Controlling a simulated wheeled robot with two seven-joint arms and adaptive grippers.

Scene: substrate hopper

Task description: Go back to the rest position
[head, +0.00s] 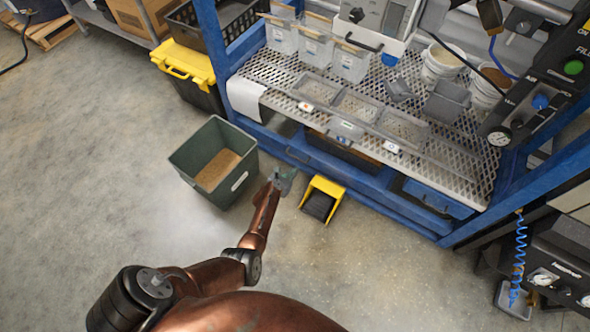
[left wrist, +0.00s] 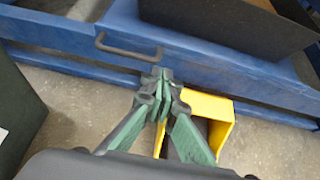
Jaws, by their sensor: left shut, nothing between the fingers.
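My left gripper (head: 284,177) is shut and empty. In the head view it hangs over the floor between the green bin and the yellow pedal box, in front of the blue frame. In the left wrist view its green-padded fingers (left wrist: 162,78) meet at the tips, with the yellow pedal box (left wrist: 212,105) partly hidden behind them. My left arm (head: 262,215) reaches up from the bottom of the head view. My right gripper is in neither view.
A dark green bin (head: 195,148) with brown material stands left of the gripper. The yellow pedal box (head: 326,186) stands just right of it. The blue workbench frame (head: 300,160) lies beyond. The concrete floor (head: 90,170) at left is clear.

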